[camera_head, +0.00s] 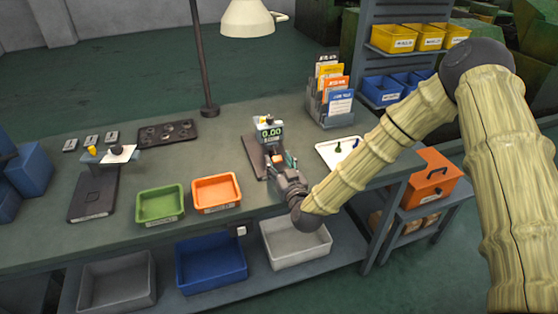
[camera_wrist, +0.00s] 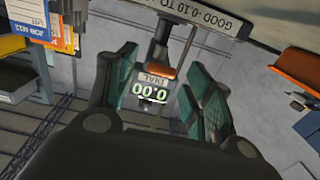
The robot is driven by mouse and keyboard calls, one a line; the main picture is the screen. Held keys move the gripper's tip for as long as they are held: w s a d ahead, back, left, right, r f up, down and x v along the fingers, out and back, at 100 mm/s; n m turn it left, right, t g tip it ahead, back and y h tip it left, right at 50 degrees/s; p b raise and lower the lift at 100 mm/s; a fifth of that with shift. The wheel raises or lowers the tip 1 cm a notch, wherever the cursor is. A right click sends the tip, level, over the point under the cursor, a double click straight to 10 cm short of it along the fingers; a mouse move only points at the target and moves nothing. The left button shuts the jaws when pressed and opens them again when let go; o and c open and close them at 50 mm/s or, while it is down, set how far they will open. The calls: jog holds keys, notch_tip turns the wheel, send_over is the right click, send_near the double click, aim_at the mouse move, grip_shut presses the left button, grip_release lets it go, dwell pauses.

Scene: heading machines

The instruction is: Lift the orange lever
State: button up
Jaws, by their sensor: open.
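A gauge with a lit 0.00 display (camera_head: 269,134) stands on a dark base at the middle of the bench. In the wrist view the display (camera_wrist: 150,92) appears upside down, with the small orange lever (camera_wrist: 160,73) beside it. In the picture, the lever lies between my fingers, and no contact shows. My gripper (camera_head: 283,160) is in front of the gauge, close to it. In the wrist view my gripper (camera_wrist: 160,62) is open, its teal-padded fingers apart with nothing held. In the head view the lever is too small and partly hidden to make out clearly.
A green bin (camera_head: 160,204) and an orange bin (camera_head: 216,192) stand left of the gauge. A card rack (camera_head: 330,100) and a white tray (camera_head: 338,151) are to the right. A lamp pole (camera_head: 202,60) rises behind. A sign plate (camera_wrist: 215,12) shows beyond the lever.

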jog(key=shift+w+a, duration=0.1)
jog(key=shift+w, duration=0.2)
jog(key=c, duration=1)
jog(key=shift+r, duration=0.1)
